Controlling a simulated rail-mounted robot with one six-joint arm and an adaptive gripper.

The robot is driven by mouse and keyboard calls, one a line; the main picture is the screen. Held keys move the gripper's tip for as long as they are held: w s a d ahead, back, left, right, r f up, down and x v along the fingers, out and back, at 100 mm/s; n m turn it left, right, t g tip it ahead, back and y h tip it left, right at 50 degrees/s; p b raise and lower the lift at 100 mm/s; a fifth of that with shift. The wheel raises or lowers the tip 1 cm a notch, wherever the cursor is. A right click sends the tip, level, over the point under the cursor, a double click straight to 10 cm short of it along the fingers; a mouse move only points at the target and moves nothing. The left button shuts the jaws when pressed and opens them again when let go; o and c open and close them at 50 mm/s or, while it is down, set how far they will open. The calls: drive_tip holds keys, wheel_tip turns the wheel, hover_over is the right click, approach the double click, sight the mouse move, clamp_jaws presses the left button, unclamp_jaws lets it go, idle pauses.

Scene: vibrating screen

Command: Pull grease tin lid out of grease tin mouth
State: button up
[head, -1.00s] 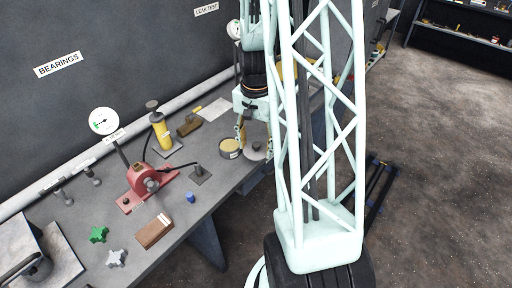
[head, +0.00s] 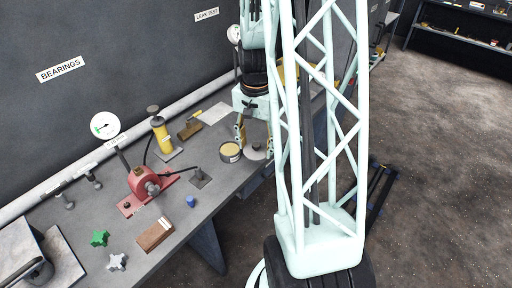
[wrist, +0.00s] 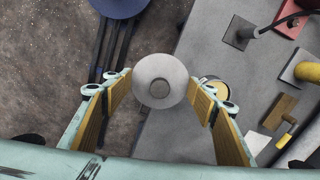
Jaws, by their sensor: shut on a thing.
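The grease tin (head: 230,152) is a short yellow can on the bench, with a tan round top showing. In the wrist view it (wrist: 216,88) is partly hidden behind the right finger. The grease tin lid appears to be the grey disc with a round centre (wrist: 160,81), between my fingertips in the wrist view. In the head view the lid (head: 254,154) is just right of the tin, apart from its mouth. My gripper (wrist: 160,90) points down and is shut on the lid, its fingers at opposite edges. In the head view my arm hides part of it.
A wooden-backed brush (head: 190,130) lies behind. The bench's front edge is close to the lid.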

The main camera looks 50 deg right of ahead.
sight(256, 145)
drive_tip(key=shift+r, duration=0.35)
drive_tip(key=shift+r, duration=0.1)
drive_tip(key=shift+r+p, duration=0.8)
drive_tip(key=shift+r, duration=0.6)
